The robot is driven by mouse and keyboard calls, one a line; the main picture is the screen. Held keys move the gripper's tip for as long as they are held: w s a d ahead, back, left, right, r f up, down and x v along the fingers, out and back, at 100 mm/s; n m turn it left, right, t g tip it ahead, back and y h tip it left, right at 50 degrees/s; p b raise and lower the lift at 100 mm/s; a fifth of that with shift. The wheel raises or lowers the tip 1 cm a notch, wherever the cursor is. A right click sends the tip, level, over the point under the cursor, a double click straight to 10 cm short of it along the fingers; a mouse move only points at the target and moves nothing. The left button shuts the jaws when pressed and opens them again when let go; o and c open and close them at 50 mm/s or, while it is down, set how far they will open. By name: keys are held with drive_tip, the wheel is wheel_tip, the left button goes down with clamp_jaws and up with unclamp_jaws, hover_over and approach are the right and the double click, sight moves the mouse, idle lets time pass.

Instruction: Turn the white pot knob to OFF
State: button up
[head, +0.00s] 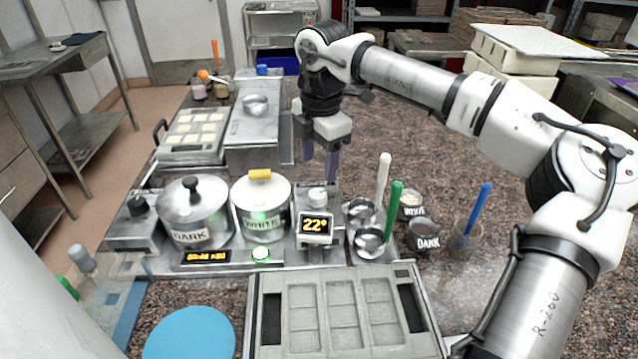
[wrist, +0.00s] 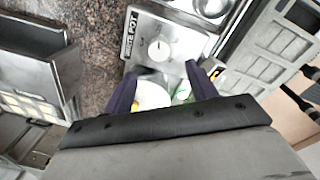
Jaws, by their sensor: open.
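The white pot knob (head: 317,197) is a pale round dial on top of a metal control box with a lit 22° display (head: 314,226). In the wrist view the knob (wrist: 159,49) sits on a plate lettered WHITE POT (wrist: 130,33); its setting is too small to read. My gripper (head: 320,168) is open, its purple fingers pointing down above the box and apart from the knob. In the wrist view the knob shows just beyond the gap between my fingertips (wrist: 160,73). The white pot (head: 262,210), with a yellow lid handle, stands left of the box.
The dark pot (head: 195,215) with a black lid knob stands further left. Metal bowls (head: 370,241) and upright green and white handles are close on the right. A grey mould tray (head: 340,312) lies in front.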

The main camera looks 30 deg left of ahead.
sight(318, 193)
drive_tip(key=f+p, duration=0.1)
drive_tip(key=f, duration=0.7)
drive_tip(key=shift+w+a+p, duration=0.1)
drive_tip(key=shift+a+p, duration=0.1)
drive_tip(key=shift+p, duration=0.2)
drive_tip(key=c, duration=1)
